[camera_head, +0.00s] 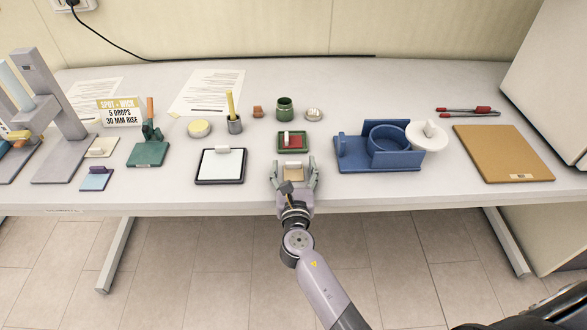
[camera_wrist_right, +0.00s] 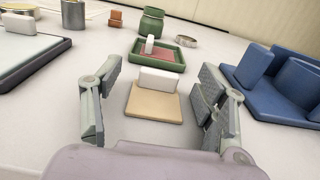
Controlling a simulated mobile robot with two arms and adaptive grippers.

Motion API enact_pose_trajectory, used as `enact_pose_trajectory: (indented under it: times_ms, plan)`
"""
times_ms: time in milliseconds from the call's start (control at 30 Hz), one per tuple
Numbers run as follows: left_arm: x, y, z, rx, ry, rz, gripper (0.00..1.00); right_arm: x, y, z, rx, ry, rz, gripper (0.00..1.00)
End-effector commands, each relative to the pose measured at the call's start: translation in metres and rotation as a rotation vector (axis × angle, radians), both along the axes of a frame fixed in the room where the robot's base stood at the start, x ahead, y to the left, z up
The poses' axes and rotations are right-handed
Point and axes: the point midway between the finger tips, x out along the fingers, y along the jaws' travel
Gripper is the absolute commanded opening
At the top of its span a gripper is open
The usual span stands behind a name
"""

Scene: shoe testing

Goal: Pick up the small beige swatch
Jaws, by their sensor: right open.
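The small beige swatch (camera_wrist_right: 152,103) lies flat on the table between the fingers of my right gripper in the right wrist view. A white block-shaped tab (camera_wrist_right: 158,80) stands on its far part. In the head view the swatch (camera_head: 294,174) is partly covered by my gripper. My right gripper (camera_head: 294,172) is open, with one finger on each side of the swatch and visible gaps to it; the fingers also show in the wrist view (camera_wrist_right: 160,110). My left gripper is not in view.
Just behind the swatch is a green tray (camera_head: 306,142) with a red swatch (camera_head: 292,140). A dark-framed white pad (camera_head: 220,174) lies to the left and a blue holder (camera_head: 352,160) to the right. Another pale swatch (camera_head: 101,153) lies at the far left.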

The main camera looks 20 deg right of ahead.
Motion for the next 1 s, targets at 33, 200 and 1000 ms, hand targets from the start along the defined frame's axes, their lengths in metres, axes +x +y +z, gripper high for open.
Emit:
enact_pose_trajectory:
  times_ms: [33, 200, 1000]
  plan:
    - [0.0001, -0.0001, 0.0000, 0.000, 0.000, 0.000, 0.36, -0.0001, -0.0001, 0.0000, 0.000, 0.000, 0.000, 0.66]
    - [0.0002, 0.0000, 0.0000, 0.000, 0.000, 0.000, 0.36, -0.0003, -0.0001, 0.0000, 0.000, 0.000, 0.000, 0.55]
    - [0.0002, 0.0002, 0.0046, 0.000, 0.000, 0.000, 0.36, -0.0004, 0.0000, 0.0087, 0.002, -0.001, -0.001, 0.28]
